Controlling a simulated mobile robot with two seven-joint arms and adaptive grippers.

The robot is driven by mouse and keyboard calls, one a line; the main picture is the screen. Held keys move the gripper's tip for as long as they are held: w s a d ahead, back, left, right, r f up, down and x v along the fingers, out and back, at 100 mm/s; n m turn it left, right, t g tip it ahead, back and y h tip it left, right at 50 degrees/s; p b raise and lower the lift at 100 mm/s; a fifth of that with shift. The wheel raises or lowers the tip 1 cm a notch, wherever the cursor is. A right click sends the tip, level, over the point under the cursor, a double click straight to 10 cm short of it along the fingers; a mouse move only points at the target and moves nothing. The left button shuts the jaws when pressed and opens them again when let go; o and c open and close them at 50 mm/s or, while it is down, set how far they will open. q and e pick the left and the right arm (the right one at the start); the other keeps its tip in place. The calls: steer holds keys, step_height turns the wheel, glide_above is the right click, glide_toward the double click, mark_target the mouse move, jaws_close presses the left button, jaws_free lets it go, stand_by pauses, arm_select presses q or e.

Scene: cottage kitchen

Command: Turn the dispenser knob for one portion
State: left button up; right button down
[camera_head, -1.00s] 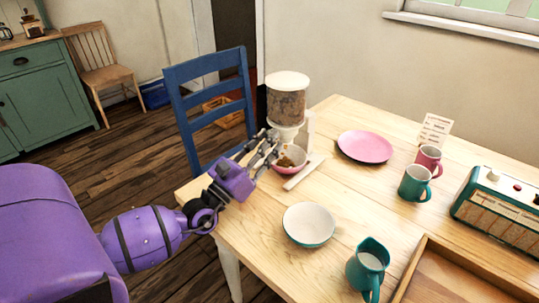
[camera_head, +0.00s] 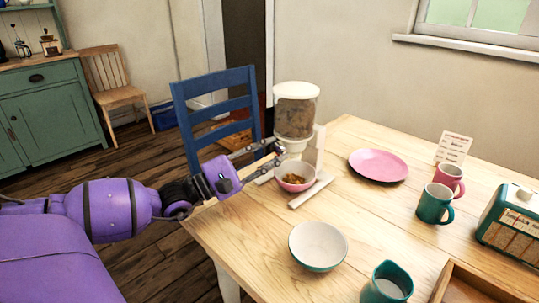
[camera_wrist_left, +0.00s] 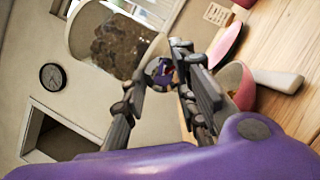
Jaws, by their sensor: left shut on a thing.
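The dispenser (camera_head: 296,108) stands at the far left edge of the table, a clear hopper of brown cereal with a white lid and white stand. A pink bowl (camera_head: 283,184) with some brown cereal in it sits under its outlet. My left gripper (camera_head: 277,150) reaches in from the left at the dispenser's neck. In the left wrist view its fingers are shut on a small shiny knob (camera_wrist_left: 160,72) below the hopper (camera_wrist_left: 108,45). The fingers hide most of the knob in the head view. My right gripper is not in view.
A white and teal bowl (camera_head: 318,246), teal jug (camera_head: 388,284), pink plate (camera_head: 379,165), teal mug (camera_head: 434,204), pink mug (camera_head: 450,177), card (camera_head: 454,148) and teal radio (camera_head: 512,218) stand on the table (camera_head: 262,238). A blue chair (camera_head: 215,86) is behind my left gripper.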

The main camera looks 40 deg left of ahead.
arm_select(q)
steer(key=shift+r+m, duration=0.2)
steer(key=shift+m, duration=0.4)
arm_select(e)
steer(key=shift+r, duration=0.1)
arm_select(q)
steer(key=shift+h, duration=0.3)
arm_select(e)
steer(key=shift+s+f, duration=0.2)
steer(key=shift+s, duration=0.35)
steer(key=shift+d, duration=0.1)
arm_select(q)
steer(key=o, duration=1)
steer(key=shift+d, duration=0.1)
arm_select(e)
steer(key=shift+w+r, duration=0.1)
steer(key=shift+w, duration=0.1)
